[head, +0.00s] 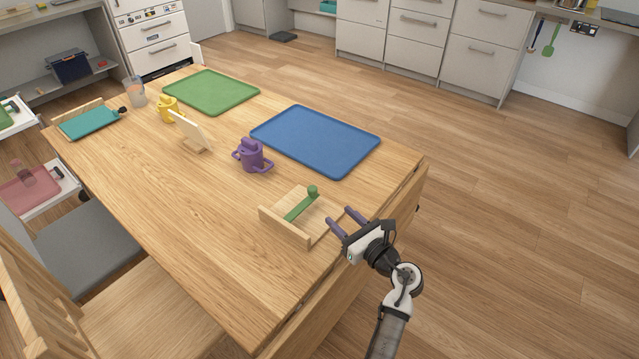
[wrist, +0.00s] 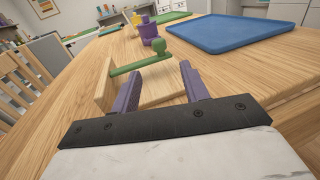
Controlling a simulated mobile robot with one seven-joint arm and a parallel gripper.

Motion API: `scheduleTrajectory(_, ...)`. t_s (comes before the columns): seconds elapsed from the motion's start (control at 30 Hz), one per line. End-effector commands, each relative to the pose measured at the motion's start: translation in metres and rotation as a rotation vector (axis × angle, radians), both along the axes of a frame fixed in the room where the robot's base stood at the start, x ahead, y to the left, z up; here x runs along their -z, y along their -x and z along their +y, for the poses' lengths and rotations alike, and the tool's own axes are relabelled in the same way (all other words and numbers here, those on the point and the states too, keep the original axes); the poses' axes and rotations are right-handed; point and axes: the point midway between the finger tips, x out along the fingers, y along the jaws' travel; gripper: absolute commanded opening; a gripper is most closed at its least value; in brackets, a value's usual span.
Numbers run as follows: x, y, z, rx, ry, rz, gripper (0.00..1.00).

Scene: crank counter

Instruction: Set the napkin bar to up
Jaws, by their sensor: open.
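The napkin holder (head: 284,228) is a light wooden base with a raised side wall, near the table's right front corner. Its green bar (head: 300,207) with a round green knob (head: 313,190) reaches across the base from the wall side. The bar shows again in the wrist view (wrist: 135,66), with its knob (wrist: 158,46) beyond my fingers; its exact tilt is hard to tell. My gripper (head: 340,214) has two purple fingers, spread apart and empty. It is at the holder's right side, short of the knob; I see no clear contact with the bar.
The front left tabletop is clear.

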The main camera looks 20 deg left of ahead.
Motion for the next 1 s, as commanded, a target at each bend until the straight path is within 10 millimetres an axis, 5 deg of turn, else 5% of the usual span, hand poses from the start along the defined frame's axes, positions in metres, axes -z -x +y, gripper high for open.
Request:
scheduleTrajectory(0.5, -0.004, -0.058, 0.086, -0.004, -0.004, 0.000, 0.45)
scheduleTrajectory(1.0, -0.002, -0.072, 0.104, 0.000, -0.004, -0.001, 0.45)
